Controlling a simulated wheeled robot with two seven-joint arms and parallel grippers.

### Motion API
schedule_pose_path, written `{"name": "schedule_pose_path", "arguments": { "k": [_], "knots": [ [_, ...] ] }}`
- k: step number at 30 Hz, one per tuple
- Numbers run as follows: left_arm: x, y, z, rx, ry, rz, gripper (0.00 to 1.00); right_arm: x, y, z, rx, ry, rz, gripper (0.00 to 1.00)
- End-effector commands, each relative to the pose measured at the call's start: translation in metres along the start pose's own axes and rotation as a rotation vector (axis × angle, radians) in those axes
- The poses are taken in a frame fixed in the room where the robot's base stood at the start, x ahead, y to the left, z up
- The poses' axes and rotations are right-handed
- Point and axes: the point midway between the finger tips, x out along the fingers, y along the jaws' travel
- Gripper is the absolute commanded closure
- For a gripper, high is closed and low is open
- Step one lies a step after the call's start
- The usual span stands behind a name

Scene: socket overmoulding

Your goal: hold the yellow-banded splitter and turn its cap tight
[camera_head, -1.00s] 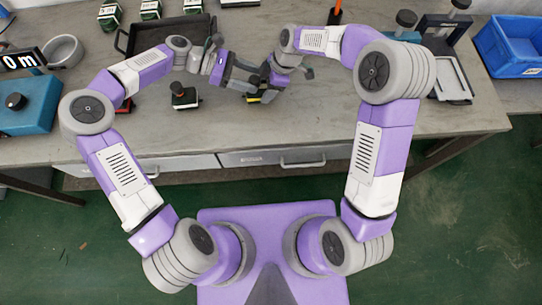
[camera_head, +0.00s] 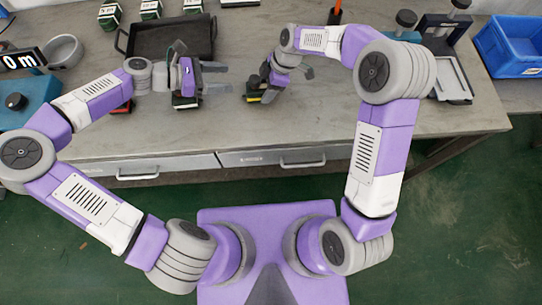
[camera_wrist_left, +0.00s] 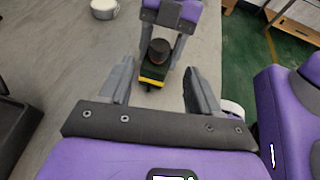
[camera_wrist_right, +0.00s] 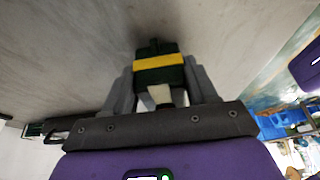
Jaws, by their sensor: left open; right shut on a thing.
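The yellow-banded splitter (camera_head: 256,96) is a dark green block, held by my right gripper (camera_head: 262,88) just above the bench. In the right wrist view the splitter's yellow band (camera_wrist_right: 158,62) shows between the two fingers. A dark round cap (camera_wrist_left: 158,51) sits on the splitter in the left wrist view; how tight it is cannot be told. My left gripper (camera_head: 222,79) is open and empty, left of the splitter and apart from it, fingers pointing toward it. In the left wrist view the splitter shows beyond and between the left fingertips (camera_wrist_left: 160,78).
A teal device (camera_head: 28,100) and a grey bowl (camera_head: 63,50) are at left. A blue crate (camera_head: 515,45) is at right. The bench front centre is clear.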

Motion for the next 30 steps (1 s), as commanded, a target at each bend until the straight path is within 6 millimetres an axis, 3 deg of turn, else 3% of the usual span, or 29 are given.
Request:
{"name": "schedule_pose_path", "arguments": {
  "k": [6,18,30],
  "knots": [
    [-0.037,0.000,-0.001,0.001,0.002,0.003,0.38,0.000,0.000,0.000,0.000,0.000,0.000,0.75],
    [-0.001,-0.005,0.002,0.000,0.175,-0.116,0.38,0.000,0.000,0.000,0.000,0.000,0.000,0.75],
    [0.021,-0.006,0.011,0.012,0.389,-0.178,0.38,0.000,0.000,0.000,0.000,0.000,0.000,0.75]
  ]
}}
